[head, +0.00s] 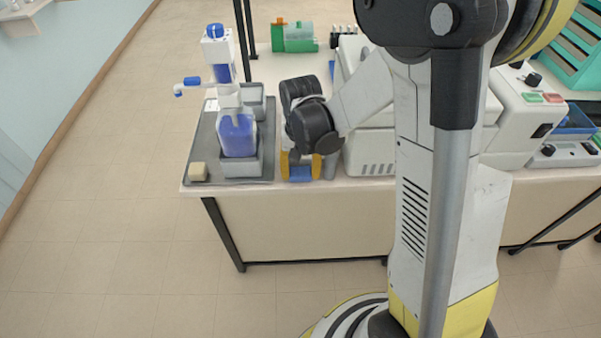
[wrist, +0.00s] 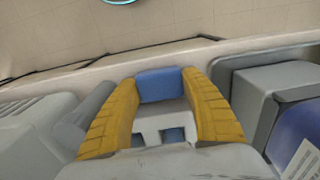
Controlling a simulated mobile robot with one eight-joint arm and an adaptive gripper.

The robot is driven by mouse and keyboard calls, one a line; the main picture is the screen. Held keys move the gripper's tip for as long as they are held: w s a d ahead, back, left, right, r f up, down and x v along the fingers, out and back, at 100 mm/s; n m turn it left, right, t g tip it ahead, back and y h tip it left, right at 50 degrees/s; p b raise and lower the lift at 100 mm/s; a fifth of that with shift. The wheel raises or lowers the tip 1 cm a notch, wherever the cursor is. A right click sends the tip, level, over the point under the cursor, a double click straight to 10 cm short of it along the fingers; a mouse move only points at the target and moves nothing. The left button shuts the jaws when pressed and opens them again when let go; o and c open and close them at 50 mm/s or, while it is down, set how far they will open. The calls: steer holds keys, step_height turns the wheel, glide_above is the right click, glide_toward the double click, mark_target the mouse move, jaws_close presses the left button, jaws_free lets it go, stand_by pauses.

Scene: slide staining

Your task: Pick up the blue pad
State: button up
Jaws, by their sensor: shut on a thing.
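The blue pad (wrist: 161,85) is between the yellow fingers of my gripper (wrist: 162,88) in the wrist view, near the table's front edge. The fingers press on its two sides. In the head view the blue pad (head: 300,173) shows low between the yellow fingers of my gripper (head: 300,168), right of the grey tray. My arm hides what lies behind it. I cannot tell whether the pad touches the table.
A grey tray (head: 203,150) on the left holds a tan block (head: 198,171) and a bottle with blue liquid (head: 238,135) in a grey dish. A white machine (head: 370,155) stands close on the right. Green items (head: 293,38) stand farther back.

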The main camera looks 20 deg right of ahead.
mark_target(301, 171)
step_height(301, 171, up, 18)
steer(key=p, duration=0.6)
steer(key=shift+f, duration=0.15)
